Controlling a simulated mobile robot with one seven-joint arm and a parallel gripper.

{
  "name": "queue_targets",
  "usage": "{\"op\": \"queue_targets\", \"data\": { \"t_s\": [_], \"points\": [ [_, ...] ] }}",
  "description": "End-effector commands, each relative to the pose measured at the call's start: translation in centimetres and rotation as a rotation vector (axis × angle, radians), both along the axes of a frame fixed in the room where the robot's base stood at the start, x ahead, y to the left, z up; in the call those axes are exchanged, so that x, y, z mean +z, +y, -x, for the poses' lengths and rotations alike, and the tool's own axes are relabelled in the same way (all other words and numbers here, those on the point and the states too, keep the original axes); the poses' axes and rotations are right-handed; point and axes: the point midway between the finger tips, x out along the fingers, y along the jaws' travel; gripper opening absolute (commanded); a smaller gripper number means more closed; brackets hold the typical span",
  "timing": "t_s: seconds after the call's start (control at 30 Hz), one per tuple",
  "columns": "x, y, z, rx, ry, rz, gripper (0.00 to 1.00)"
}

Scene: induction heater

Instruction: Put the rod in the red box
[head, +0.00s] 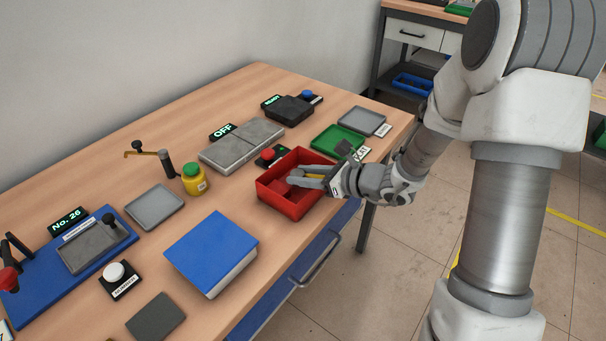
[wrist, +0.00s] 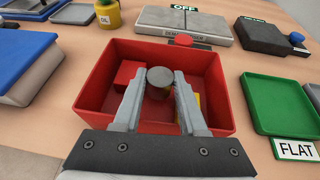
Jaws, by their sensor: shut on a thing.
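The red box (head: 283,201) stands near the table's front edge; in the wrist view its wall (wrist: 88,84) surrounds the fingers. My gripper (head: 298,178) reaches into the box opening from the right. In the wrist view, my gripper (wrist: 159,84) is shut on the rod (wrist: 160,77), whose round dark grey end shows between the fingertips. The rod is over or inside the box; I cannot tell whether it touches the floor. A red block (wrist: 128,74) lies in the box at left. A yellow piece (wrist: 196,103) shows partly behind the right finger.
A green tray (head: 336,141) with a "FLAT" label stands right of the box. A grey plate device (head: 241,145) with an "OFF" display is behind it. A blue-topped block (head: 211,250) is left of the box. A yellow jar (head: 194,180) stands farther back.

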Motion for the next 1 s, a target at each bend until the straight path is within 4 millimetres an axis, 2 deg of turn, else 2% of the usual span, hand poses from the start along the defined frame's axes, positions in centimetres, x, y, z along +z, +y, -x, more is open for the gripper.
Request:
{"op": "queue_targets", "data": {
  "t_s": [0.13, 0.17, 0.3, 0.63, 0.83, 1.0],
  "points": [
    [-0.1, 0.0, 0.0, 0.0, -0.001, 0.0, 0.0],
    [-0.1, 0.0, 0.0, 0.0, 0.0, 0.0, 0.46],
    [-0.1, 0.0, 0.0, 0.0, 0.0, 0.0, 0.71],
    [0.1, 0.0, 0.0, 0.0, 0.0, 0.0, 0.71],
    [1.7, 0.0, 0.0, 0.0, 0.0, 0.0, 0.71],
    [3.0, -3.5, 2.1, -0.006, -0.001, 0.002, 0.71]
  ]
}}
